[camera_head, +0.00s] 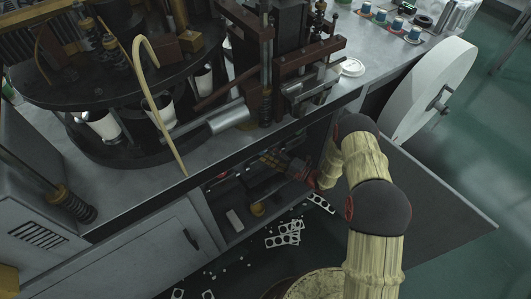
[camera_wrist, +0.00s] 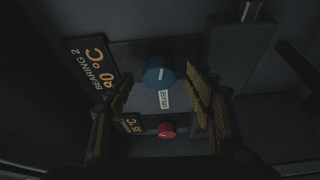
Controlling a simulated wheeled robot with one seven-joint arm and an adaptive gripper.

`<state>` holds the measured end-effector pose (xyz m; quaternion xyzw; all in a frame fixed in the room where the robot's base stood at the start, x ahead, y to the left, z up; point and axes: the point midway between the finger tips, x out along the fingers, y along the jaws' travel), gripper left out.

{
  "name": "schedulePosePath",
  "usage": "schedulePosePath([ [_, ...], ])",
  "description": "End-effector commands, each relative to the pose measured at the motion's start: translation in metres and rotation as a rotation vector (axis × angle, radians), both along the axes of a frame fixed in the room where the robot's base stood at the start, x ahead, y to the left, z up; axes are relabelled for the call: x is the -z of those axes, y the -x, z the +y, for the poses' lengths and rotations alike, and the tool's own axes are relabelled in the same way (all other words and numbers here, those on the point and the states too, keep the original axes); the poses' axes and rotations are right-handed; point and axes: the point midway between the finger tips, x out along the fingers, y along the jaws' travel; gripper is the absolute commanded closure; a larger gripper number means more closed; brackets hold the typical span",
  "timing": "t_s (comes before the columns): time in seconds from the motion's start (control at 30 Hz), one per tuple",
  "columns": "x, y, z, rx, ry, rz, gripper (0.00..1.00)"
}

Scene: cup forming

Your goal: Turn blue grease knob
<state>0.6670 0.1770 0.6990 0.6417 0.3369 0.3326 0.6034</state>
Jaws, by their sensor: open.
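The blue grease knob (camera_wrist: 158,73) has a pale pointer mark and sits on a dark panel in the wrist view. A white GREASE label (camera_wrist: 164,99) is just below it. My gripper (camera_wrist: 160,79) is open, with one finger to the left of the knob and the other to the right. A gap shows between the knob and each finger, and I cannot tell how far the fingertips are from the panel. In the head view my gripper (camera_head: 272,160) reaches into the open cabinet under the machine. The knob cannot be made out there.
A red knob (camera_wrist: 167,131) sits lower on the panel. A BEARING 2 display (camera_wrist: 90,68) is at the left, and a smaller display (camera_wrist: 130,124) is beside the red knob. The open cabinet door (camera_head: 440,205) stands right of my arm. Punched scraps (camera_head: 285,235) lie on the floor.

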Motion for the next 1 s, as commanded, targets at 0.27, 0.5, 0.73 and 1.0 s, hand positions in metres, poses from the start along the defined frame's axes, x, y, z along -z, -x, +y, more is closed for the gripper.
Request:
schedulePosePath([
  [0.27, 0.001, 0.029, -0.048, 0.006, 0.000, 0.002, 0.46],
  [0.5, 0.003, 0.052, -0.080, 0.003, 0.000, 0.002, 0.46],
  [0.73, 0.003, 0.060, -0.091, 0.001, 0.001, 0.001, 0.46],
  [1.0, 0.003, 0.060, -0.092, 0.001, 0.001, 0.001, 0.46],
])
